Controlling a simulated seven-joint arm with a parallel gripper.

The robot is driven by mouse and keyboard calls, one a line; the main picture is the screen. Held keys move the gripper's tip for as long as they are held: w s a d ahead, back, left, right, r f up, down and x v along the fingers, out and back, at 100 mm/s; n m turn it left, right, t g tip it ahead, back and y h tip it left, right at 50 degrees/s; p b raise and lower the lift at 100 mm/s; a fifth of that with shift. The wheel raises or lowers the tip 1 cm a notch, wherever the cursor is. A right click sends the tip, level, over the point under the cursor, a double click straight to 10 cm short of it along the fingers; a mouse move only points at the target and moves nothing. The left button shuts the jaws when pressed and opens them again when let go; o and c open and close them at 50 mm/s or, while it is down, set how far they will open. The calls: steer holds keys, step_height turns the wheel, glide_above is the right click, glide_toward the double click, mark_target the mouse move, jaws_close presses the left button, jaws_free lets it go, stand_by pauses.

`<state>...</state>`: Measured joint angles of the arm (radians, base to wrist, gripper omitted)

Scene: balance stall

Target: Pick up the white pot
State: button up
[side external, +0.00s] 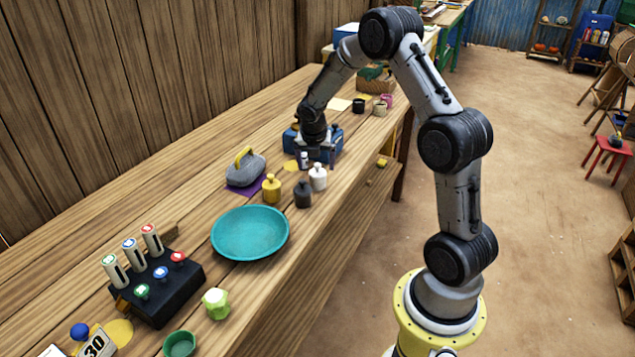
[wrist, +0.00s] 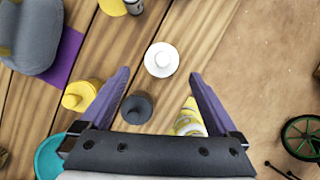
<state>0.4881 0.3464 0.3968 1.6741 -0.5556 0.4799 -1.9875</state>
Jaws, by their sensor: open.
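The white pot (side external: 318,178) stands upright on the wooden bench, near its front edge, with a rounded body and a small knob-like top. In the wrist view the white pot (wrist: 161,62) lies just ahead of the fingertips, roughly centred between them. My gripper (side external: 318,160) is above and slightly behind the pot in the side view. In the wrist view my gripper (wrist: 160,75) has its two purple fingers wide apart with nothing held. I cannot tell the exact height of the fingertips above the pot.
A dark grey pot (side external: 303,194) and a yellow pot (side external: 272,187) stand close by. The dark pot (wrist: 136,108) is near the left finger.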

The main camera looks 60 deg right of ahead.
mark_target(317, 173)
steer(key=shift+x, duration=3.9)
steer(key=shift+d+r, duration=0.1)
steer(key=shift+r, duration=0.05)
jaws_close()
